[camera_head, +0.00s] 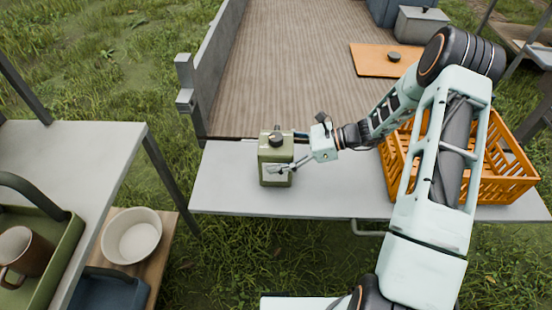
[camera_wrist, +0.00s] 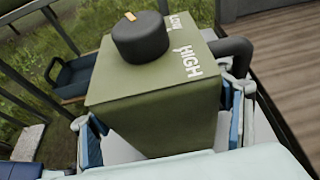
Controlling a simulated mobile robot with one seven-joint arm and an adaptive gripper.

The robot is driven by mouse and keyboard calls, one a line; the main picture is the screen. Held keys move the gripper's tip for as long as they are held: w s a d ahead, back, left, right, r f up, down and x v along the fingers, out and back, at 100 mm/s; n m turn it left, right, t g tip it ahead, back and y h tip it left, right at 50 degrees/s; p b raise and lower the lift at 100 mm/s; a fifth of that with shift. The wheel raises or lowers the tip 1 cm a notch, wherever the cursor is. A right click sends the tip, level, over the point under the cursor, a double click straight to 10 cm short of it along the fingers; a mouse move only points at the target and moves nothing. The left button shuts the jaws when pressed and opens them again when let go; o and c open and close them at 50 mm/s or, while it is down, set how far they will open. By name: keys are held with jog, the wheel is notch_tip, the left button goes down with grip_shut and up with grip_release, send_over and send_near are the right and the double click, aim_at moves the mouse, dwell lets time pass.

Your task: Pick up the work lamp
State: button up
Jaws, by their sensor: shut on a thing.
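The work lamp is an olive-green box (camera_head: 275,166) with a black knob on top, upright at the left part of the grey tailgate table in the head view. In the wrist view the lamp (camera_wrist: 160,95) fills the middle, with its knob and the words LOW and HIGH on top. My gripper (camera_head: 280,170) comes from the right and is shut on the lamp. In the wrist view its blue-lined fingers (camera_wrist: 165,135) sit on both sides of the body. Whether the lamp's base touches the table cannot be told.
An orange crate (camera_head: 396,160) stands on the tailgate (camera_head: 330,195) to the right. Behind is a wooden truck bed with an orange board (camera_head: 370,60) and a grey box (camera_head: 420,25). At left are a grey table (camera_head: 90,150), a green tray (camera_head: 62,255) with a brown mug, and a white bowl (camera_head: 131,236).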

jog(key=shift+r, duration=0.25)
